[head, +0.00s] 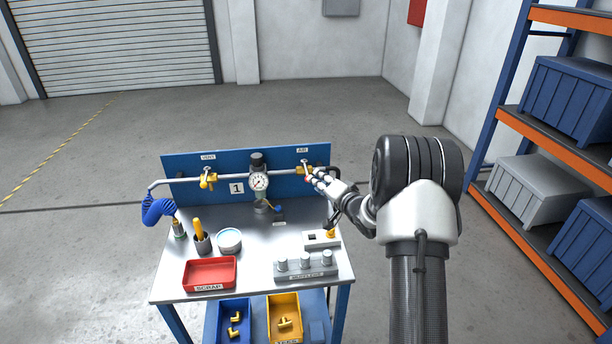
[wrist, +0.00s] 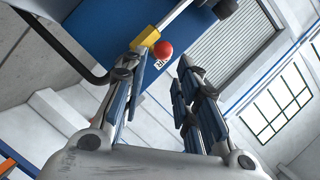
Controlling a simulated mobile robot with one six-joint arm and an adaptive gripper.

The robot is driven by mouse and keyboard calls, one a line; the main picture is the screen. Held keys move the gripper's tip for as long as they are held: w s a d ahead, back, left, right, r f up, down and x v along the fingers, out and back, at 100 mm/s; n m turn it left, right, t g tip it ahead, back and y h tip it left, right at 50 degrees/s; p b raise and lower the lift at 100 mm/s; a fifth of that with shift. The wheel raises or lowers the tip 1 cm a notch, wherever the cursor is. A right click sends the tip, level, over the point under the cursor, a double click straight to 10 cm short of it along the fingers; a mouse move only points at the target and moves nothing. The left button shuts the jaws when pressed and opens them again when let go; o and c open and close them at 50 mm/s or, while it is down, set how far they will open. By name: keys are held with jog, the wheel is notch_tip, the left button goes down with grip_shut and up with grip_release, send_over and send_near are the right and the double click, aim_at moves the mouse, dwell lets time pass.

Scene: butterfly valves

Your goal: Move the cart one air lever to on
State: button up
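The cart (head: 240,268) has a steel top and a blue back panel marked 1. The AIR valve (head: 305,168) is a yellow body at the right end of the pipe, under the AIR label. A red ball knob (wrist: 163,49) shows beside the yellow valve body (wrist: 145,38) in the wrist view; its lever is mostly hidden. My gripper (head: 316,178) is close to the AIR valve and partly covers it in the head view. In the wrist view my gripper (wrist: 156,72) is open and empty, with the knob just beyond the fingertips, nearer the left finger.
The VENT valve (head: 208,180) and a pressure gauge (head: 258,181) sit along the same pipe. A red scrap tray (head: 209,273), a grey block with several knobs (head: 306,266) and a small box (head: 321,239) stand on the top. A shelf rack (head: 545,115) is at the right.

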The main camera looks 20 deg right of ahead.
aim_at(307, 171)
jog(key=b+x, duration=0.1)
jog(key=x, duration=0.8)
jog(key=shift+w+b, duration=0.3)
jog(key=shift+b, duration=0.05)
jog(key=shift+c, duration=0.3)
grip_shut()
